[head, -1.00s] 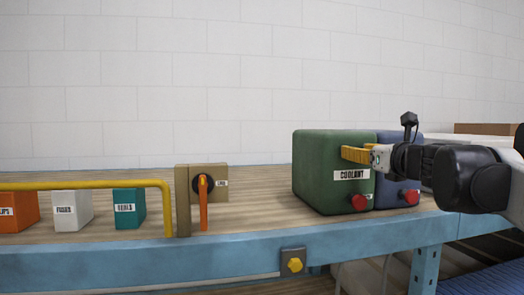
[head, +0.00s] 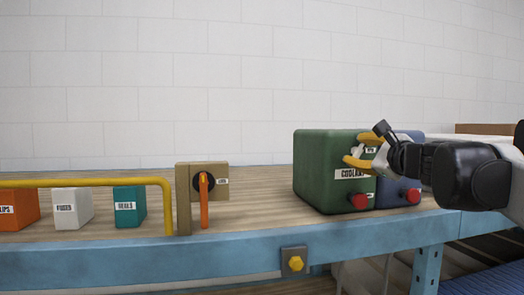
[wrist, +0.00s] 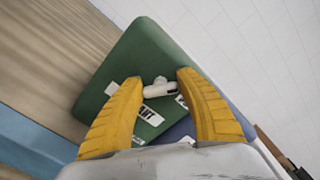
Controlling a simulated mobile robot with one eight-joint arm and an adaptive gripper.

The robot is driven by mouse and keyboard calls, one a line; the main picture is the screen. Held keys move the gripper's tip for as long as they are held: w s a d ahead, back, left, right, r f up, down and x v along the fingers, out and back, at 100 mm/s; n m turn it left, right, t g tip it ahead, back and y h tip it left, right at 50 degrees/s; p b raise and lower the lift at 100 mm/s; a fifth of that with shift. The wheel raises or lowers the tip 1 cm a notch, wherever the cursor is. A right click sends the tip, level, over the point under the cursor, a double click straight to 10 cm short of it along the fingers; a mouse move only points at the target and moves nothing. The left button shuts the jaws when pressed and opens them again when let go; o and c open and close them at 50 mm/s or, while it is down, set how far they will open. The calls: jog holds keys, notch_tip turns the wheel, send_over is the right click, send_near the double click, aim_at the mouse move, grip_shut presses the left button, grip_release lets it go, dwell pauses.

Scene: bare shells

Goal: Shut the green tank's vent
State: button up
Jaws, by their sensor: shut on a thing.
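The green tank (head: 325,170), labelled COOLANT, stands on the bench at right of centre, with a red knob (head: 359,201) low on its front. A small white vent handle (wrist: 157,89) sits on the tank between my yellow fingers in the wrist view. My gripper (head: 353,149) is at the tank's upper right front, shut on this handle; it also shows in the wrist view (wrist: 159,78). In the head view the fingers lie one above the other. Part of the label is covered by the lower finger. I cannot tell the vent's state from its handle.
A blue tank (head: 397,188) with its own red knob (head: 412,197) stands close at the right, partly behind my arm. A tan box with an orange lever (head: 204,200), a yellow rail (head: 90,184) and several small boxes are at left. The bench between is clear.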

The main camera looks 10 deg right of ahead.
jog(key=n, duration=0.3)
jog(key=shift+n, duration=0.3)
jog(key=shift+f+n, duration=0.15)
jog(key=shift+n, duration=1.55)
jog(key=o, duration=1.2)
jog(key=shift+w, duration=0.1)
jog(key=s, duration=1.2)
jog(key=shift+d+b, duration=0.15)
jog(key=shift+b, duration=0.15)
